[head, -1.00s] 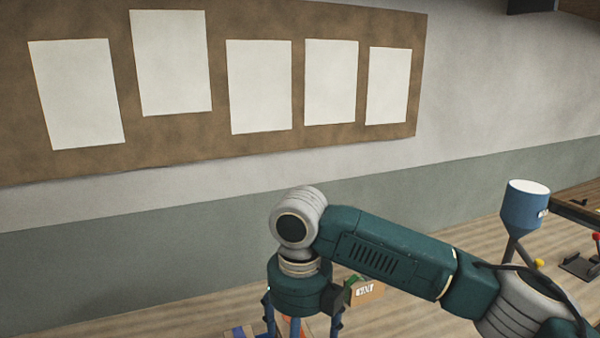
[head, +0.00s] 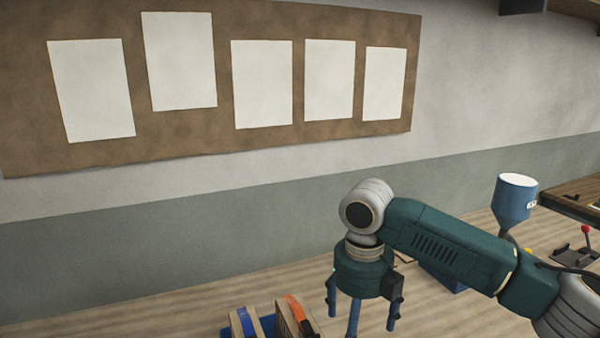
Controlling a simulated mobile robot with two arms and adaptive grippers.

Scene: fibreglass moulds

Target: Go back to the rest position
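My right arm reaches in from the right, and my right gripper (head: 362,312) points down over the wooden bench (head: 180,310). Its fingers are spread apart, and I see nothing held between them. The lowest part of the fingers is near the bottom edge of the view. My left gripper is not in view.
Brown boxes, one with a blue strip (head: 245,322) and one with an orange strip (head: 296,312), stand left of the gripper by a blue tray. A blue hopper (head: 514,205) and a red-knobbed lever (head: 585,230) are at right. A pinboard (head: 225,75) with several blank sheets hangs behind.

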